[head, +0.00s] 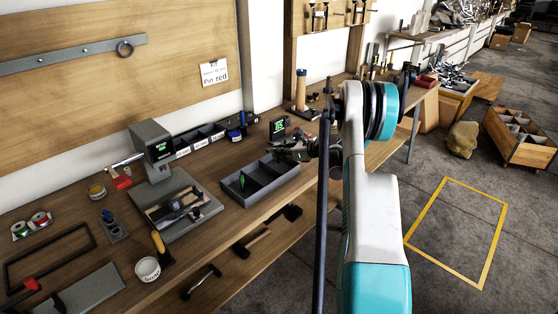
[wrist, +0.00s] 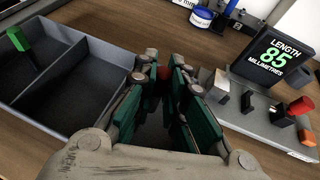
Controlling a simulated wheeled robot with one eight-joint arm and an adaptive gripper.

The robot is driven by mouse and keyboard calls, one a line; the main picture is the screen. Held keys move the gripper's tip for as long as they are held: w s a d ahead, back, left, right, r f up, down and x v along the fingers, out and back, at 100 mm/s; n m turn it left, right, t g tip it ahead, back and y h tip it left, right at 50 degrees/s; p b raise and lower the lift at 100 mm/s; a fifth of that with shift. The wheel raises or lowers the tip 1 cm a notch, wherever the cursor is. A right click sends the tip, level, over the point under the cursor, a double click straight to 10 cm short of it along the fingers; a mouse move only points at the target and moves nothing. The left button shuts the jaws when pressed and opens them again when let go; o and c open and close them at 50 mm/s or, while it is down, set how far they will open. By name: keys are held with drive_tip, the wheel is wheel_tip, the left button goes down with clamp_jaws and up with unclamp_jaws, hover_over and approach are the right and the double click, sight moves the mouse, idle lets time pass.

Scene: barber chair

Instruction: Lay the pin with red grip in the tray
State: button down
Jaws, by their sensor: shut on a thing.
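My gripper (wrist: 164,80) is shut on a small red piece (wrist: 164,73), which looks like the grip of the pin with red grip. The fingers' teal pads cover the rest, so the pin's shaft cannot be made out. The grey divided tray (wrist: 80,108) lies left of my gripper in the wrist view. In the head view the tray (head: 264,188) sits on the bench, just left of and below my gripper (head: 285,152). A pin with green grip (wrist: 19,40) stands tilted in the tray's left compartment.
A length gauge (wrist: 278,57) reading 85 millimetres stands right of my gripper, with a red knob (wrist: 300,105) on its base. A blue-and-white tub (wrist: 201,16) is behind. A grey press-like device (head: 152,148) stands left of the tray. A wall note (head: 214,72) reads "Pin red".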

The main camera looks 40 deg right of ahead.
drive_tip(key=shift+f+b, duration=0.3)
drive_tip(key=shift+f, duration=1.15)
drive_tip(key=shift+f, duration=0.1)
drive_tip(key=shift+f, duration=0.15)
drive_tip(key=c, duration=1.7)
unclamp_jaws()
drive_tip(key=shift+o, duration=0.2)
